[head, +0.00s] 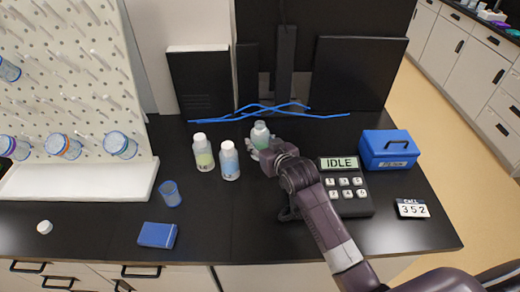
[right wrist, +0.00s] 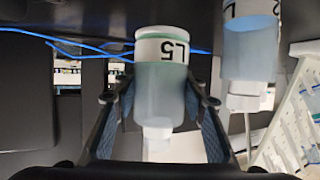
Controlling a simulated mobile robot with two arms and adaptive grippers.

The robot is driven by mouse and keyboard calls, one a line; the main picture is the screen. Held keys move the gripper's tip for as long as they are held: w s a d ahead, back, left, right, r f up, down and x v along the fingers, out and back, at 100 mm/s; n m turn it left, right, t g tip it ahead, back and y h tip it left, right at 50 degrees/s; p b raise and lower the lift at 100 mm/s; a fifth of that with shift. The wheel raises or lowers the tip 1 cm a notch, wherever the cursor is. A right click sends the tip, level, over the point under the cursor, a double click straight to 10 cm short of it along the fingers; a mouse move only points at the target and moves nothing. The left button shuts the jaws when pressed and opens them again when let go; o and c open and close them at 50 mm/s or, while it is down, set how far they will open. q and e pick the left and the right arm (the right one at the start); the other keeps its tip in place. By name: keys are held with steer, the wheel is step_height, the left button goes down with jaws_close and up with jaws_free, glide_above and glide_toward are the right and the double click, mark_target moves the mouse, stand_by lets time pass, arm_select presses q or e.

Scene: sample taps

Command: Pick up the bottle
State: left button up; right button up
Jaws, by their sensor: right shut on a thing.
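A bottle with pale green liquid and a white cap (head: 260,134) stands upright at the back middle of the black bench. My right gripper (head: 264,150) is around it, coming from the front right. In the right wrist view, which is upside down, the bottle (right wrist: 162,85) has a white label reading L5. The two fingers of my right gripper (right wrist: 158,100) press on both its sides. I cannot tell whether its base touches the bench. My left gripper is not in view.
Two capped bottles stand just left: one yellow-green (head: 203,155), one blue (head: 229,163). Blue tubing (head: 265,112) lies behind. A keypad device reading IDLE (head: 345,185), a blue box (head: 389,150) and a 352 counter (head: 411,208) are right. A blue cup (head: 170,194) is left.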

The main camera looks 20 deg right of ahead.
step_height(320, 180, up, 14)
steer(key=b, duration=0.1)
steer(key=shift+r+b, duration=0.25)
steer(key=shift+b, duration=0.15)
stand_by(0.3)
steer(key=shift+r, duration=0.1)
stand_by(0.3)
steer(key=o, duration=0.6)
steer(key=shift+c, duration=0.2)
steer(key=c, duration=0.5)
steer(key=shift+c, duration=0.3)
